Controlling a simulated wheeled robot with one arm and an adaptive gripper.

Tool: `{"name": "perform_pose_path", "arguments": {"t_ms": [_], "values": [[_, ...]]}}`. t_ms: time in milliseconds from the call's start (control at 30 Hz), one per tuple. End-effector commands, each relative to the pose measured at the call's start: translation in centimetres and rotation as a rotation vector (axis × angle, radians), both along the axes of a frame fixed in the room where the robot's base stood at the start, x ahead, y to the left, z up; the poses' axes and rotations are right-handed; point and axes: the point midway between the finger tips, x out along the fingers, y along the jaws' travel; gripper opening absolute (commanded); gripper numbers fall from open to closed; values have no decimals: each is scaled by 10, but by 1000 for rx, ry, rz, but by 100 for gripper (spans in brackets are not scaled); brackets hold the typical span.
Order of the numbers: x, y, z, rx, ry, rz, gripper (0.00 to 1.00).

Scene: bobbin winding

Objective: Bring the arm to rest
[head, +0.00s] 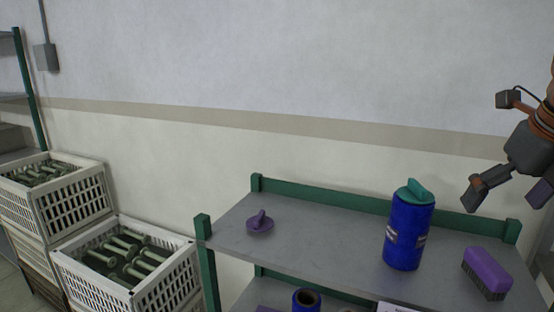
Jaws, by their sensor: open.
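My gripper (503,198) hangs in the air at the right edge of the head view, above the right end of the shelf. Its fingers are spread apart and nothing shows between them. Part of the gripper and most of my arm are cut off by the picture's edge. The gripper is above and to the right of a blue canister with a teal lid (408,235), apart from it. A purple brush (486,268) lies on the shelf below the gripper.
The grey shelf (320,250) has green posts and a raised green back edge. A purple lid-like piece (260,223) lies at its left. A blue hollow cylinder (306,300) stands on the level below. White crates (150,295) with green bobbins stand left.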

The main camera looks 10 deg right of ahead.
Motion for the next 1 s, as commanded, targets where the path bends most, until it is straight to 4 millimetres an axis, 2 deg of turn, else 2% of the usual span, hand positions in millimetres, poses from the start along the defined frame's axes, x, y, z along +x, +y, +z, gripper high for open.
{"name": "perform_pose_path", "arguments": {"t_ms": [367, 567, 667, 800, 1000], "values": [[14, 23, -29, -55, 56, 284, 100], [23, 43, -54, -98, 97, 522, 100], [27, 58, -72, -129, 122, 700, 100], [31, 85, -106, -182, 164, 1020, 100], [25, 125, -156, -257, 205, 1500, 100]]}}
